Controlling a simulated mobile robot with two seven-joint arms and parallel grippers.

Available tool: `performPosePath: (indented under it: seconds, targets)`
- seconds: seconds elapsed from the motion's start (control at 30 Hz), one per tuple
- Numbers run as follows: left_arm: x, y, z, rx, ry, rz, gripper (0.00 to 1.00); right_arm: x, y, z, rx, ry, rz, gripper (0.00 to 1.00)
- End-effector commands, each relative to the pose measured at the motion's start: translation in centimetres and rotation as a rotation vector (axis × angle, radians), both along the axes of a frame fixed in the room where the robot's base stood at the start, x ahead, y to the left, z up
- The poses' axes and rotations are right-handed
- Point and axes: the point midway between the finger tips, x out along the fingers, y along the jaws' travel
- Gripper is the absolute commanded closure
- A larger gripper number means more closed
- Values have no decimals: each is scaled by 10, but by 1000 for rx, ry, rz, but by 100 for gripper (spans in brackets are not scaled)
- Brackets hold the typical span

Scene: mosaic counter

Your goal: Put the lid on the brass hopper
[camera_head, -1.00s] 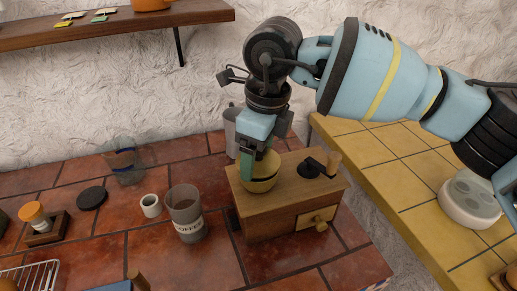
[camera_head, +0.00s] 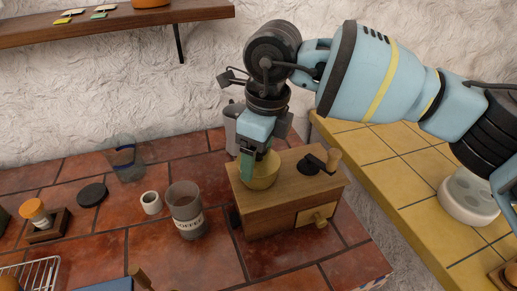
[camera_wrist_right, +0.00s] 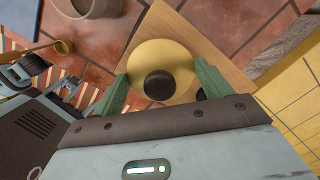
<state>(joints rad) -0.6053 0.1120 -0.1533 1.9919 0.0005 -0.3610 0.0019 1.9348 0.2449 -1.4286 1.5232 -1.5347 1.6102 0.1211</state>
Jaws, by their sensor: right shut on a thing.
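The wooden coffee grinder box (camera_head: 285,203) stands on the red tiles with the brass hopper (camera_head: 262,180) on its top. My right gripper (camera_head: 248,163) is directly over the hopper, pointing down. In the right wrist view, the brass lid (camera_wrist_right: 150,52), a round yellow disc with a dark knob (camera_wrist_right: 159,85), lies between the two green fingers of my right gripper (camera_wrist_right: 163,76), which is shut on its edges. The lid covers the hopper's mouth from above. No clear gap shows between lid and hopper, but whether it is fully seated is hard to tell.
The grinder's crank (camera_head: 322,163) stands beside the hopper. A coffee jar (camera_head: 187,210), a small white cup (camera_head: 151,203), a black disc (camera_head: 92,194) and a clear glass (camera_head: 127,160) are to the left. A grey canister (camera_head: 232,130) stands behind. The yellow counter (camera_head: 390,160) is right.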

Motion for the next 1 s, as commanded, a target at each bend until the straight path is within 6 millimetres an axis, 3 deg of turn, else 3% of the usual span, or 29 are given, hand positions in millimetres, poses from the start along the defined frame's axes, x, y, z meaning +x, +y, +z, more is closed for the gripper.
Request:
performPosePath:
  seconds: [0.73,0.77,0.93,1.0]
  targets:
    - [2,0,3,1,-6,-1,64,0,0,-2,0,0,0,46]
    - [2,0,3,1,-6,-1,64,0,0,-2,0,0,0,22]
    - [2,0,3,1,-6,-1,64,0,0,-2,0,0,0,0]
    - [2,0,3,1,-6,-1,64,0,0,-2,0,0,0,0]
